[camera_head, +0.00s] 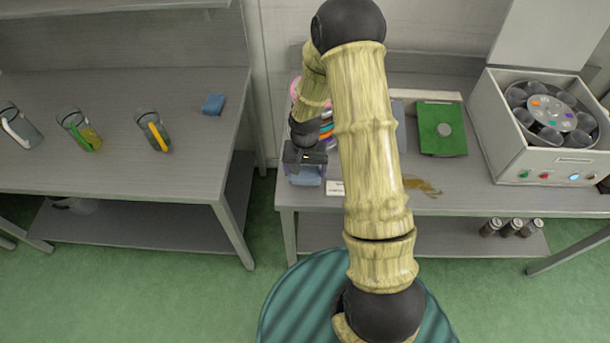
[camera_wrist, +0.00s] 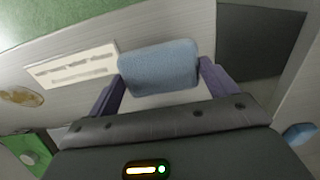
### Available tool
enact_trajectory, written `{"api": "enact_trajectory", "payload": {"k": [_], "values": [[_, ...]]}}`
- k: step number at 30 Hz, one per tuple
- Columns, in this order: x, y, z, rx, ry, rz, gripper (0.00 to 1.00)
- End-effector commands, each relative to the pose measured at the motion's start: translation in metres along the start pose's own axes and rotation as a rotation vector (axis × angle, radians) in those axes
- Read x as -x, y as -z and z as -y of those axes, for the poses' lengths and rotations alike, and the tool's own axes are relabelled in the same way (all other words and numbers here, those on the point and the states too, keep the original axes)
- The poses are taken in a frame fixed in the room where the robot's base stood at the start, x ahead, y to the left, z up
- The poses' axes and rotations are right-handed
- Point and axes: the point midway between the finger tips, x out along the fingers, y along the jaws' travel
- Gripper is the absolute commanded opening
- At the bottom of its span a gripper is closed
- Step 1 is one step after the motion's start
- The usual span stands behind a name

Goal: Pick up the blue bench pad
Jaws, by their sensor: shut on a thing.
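My gripper (camera_head: 305,168) is over the front left corner of the right bench (camera_head: 400,200). It is shut on a light blue bench pad (camera_wrist: 158,68), which sits between its two purple fingers in the wrist view. The pad also shows just below the jaws in the head view (camera_head: 308,179). I cannot tell whether it touches the bench top or hangs above it. A second, darker blue pad (camera_head: 213,104) lies on the left bench (camera_head: 180,185), near its right side; a blue piece shows at the right edge of the wrist view (camera_wrist: 300,133).
A white card (camera_head: 335,188) lies beside my gripper, and a brown stain (camera_head: 422,186) is farther right. Colored rings (camera_head: 326,130) stand behind the gripper. A green board (camera_head: 442,128) and white machine (camera_head: 545,130) are right. Several glass jugs (camera_head: 153,130) stand left.

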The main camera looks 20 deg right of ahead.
Motion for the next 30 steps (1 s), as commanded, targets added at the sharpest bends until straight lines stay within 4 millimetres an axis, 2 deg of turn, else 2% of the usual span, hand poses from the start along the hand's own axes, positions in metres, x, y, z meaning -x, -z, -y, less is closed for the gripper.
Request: {"api": "enact_trajectory", "payload": {"k": [6,11,28,29,30], "values": [[0.040,0.001,0.000,-0.001,0.001,-0.004,0.64],[0.058,0.000,0.000,0.000,0.001,-0.001,0.64],[0.062,0.000,0.000,0.000,0.000,0.001,0.64],[0.062,0.000,0.000,0.000,0.000,0.001,0.81],[0.062,0.000,0.000,0.000,0.000,0.001,0.73]]}}
